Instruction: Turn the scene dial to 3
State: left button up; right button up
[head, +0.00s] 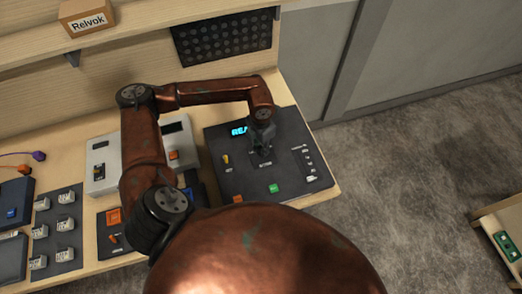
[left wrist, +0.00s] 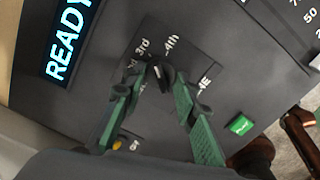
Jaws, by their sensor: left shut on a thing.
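The scene dial (left wrist: 163,75) is a small dark knob on the dark console panel (head: 240,180). Marks reading "3rd" and "4th" show beside it in the left wrist view, and part of a label ending in "NE". My left gripper (head: 262,148) is over the dial, its green fingers (left wrist: 160,88) reaching down to it and shut on it. The fingers hide part of the dial and its other marks, and I cannot tell which mark it points to. My right gripper is not in view.
A lit display (left wrist: 70,40) reads "READY". A green button (head: 273,188), a yellow switch (head: 226,159) and a slider scale (head: 308,163) surround the dial. A grey box (head: 101,158) and other control panels stand to the left. A shelf carries a "Relvok" box (head: 88,17).

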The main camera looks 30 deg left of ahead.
pick_arm(q)
jog(key=m+b, duration=0.2)
jog(key=m, duration=0.1)
jog(key=m+b, duration=0.1)
jog(key=shift+w+f+b, duration=0.2)
jog(key=shift+f+b, duration=0.05)
jog(key=shift+b, duration=0.1)
jog(key=shift+o, duration=0.2)
jog(key=shift+d+r+m+b, duration=0.15)
jog(key=shift+m+b, duration=1.2)
jog(key=shift+m, duration=0.75)
jog(key=shift+c, duration=0.2)
jog(key=o, duration=1.2)
jog(key=shift+s, duration=0.1)
jog(key=shift+r, duration=0.2)
notch_tip(320, 180, up, 12)
jog(key=shift+f, duration=0.15)
